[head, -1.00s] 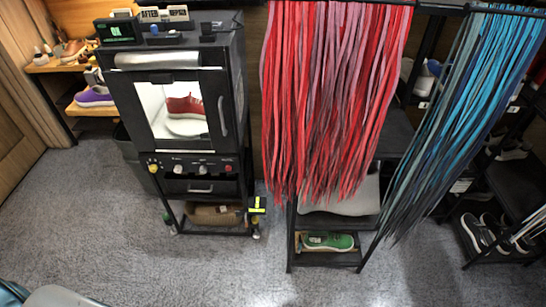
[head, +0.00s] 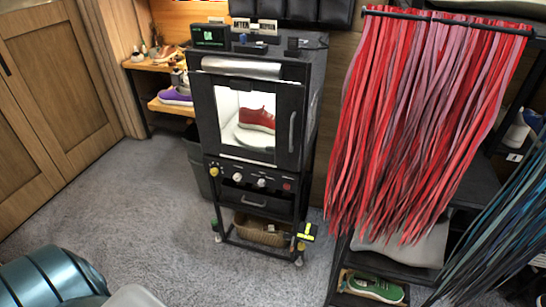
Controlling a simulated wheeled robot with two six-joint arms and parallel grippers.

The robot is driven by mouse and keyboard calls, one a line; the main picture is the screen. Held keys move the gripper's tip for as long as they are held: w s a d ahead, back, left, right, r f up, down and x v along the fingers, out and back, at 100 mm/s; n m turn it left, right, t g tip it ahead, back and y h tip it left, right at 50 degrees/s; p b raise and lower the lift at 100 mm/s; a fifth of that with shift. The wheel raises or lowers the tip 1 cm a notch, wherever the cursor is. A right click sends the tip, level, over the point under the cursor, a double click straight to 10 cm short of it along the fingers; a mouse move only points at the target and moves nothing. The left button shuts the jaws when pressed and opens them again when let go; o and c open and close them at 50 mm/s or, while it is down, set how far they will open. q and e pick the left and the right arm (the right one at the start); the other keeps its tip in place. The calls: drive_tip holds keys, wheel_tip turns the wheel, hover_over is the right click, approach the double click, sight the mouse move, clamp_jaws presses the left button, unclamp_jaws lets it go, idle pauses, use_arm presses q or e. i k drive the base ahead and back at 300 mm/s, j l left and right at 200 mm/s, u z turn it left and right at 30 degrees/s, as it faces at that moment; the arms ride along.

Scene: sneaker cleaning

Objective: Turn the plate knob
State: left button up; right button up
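A black cleaning cabinet (head: 305,110) stands ahead of me, with a red sneaker (head: 257,119) on a round white plate (head: 252,138) behind its window. Its control panel below the door holds a yellow knob (head: 214,171), a white knob (head: 238,177), another white knob (head: 261,183) and a red button or knob (head: 287,187). The labels are too small to read, so I cannot tell which one is the plate knob. The cabinet door looks closed. Neither of my grippers is in view.
Red hanging strips (head: 420,110) stand right of the cabinet, with blue strips (head: 500,230) farther right. A wooden shelf (head: 168,105) with shoes is at the back left, beside wooden doors (head: 55,90). The grey carpet (head: 130,205) in front is open.

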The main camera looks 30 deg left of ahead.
sight(237, 176)
drive_tip(key=u, duration=1.3)
